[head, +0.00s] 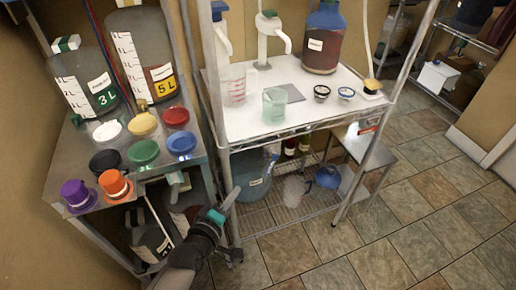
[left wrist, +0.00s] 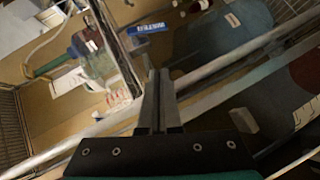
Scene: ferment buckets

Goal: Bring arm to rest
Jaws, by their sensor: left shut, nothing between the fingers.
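My left arm (head: 188,255) reaches up from the bottom of the head view, dark grey with a teal band near its wrist. My left gripper (head: 233,196) is low, in front of the gap between the left steel table and the white-topped rack. In the left wrist view, the two grey fingers of the left gripper (left wrist: 160,85) lie together with nothing between them. They point toward the rack's lower part, and I cannot tell whether they touch a rail. My right gripper is in neither view.
The left table (head: 88,225) holds several coloured lids and two large bottles. The white rack top (head: 245,118) carries a beaker, a jug (head: 323,40) and small bowls. A bucket (head: 252,178) stands on the shelf below. The tiled floor (head: 400,220) at right is clear.

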